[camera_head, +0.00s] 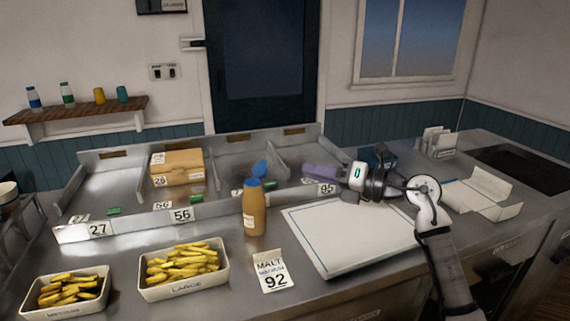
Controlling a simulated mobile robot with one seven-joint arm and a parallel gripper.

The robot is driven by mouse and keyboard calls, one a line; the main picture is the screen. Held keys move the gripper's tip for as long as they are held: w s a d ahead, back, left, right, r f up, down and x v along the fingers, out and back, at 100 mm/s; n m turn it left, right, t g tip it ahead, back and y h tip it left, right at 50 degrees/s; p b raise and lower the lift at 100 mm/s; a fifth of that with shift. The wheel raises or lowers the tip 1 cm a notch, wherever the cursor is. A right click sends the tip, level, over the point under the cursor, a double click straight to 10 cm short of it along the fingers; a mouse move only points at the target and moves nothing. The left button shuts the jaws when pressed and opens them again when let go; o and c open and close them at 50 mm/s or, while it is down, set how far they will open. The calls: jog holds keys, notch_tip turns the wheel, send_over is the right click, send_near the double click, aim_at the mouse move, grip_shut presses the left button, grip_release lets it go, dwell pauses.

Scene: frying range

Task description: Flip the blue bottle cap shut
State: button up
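A tan bottle (255,210) stands upright on the metal counter, left of the white board. Its blue cap (260,169) is flipped up, with the lid raised above the blue collar at the bottle's neck. My gripper (308,170) reaches in from the right, with its purplish end pointing left toward the bottle. In the picture it is to the right of the raised lid, with a gap between them. Its fingers are small and seen side-on, so their opening does not show. No held object is visible.
A white board (350,237) lies below my arm. A "MALT 92" card (271,271) stands in front of the bottle. Trays of fries (183,288) (42,310) are at front left. A cardboard box (177,167) sits in the divided metal bins behind. A paper carton (484,204) is at right.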

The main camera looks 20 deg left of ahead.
aim_at(264, 161)
jog(key=shift+m, duration=0.4)
jog(key=w+a+p, duration=0.1)
jog(key=a, duration=0.3)
jog(key=w+a+p, duration=0.1)
jog(key=a+p, duration=0.1)
jog(key=a, duration=0.3)
jog(key=w+a+p, duration=0.1)
jog(key=a+p, duration=0.1)
jog(key=a, duration=0.2)
jog(key=shift+a+f, duration=0.15)
grip_shut()
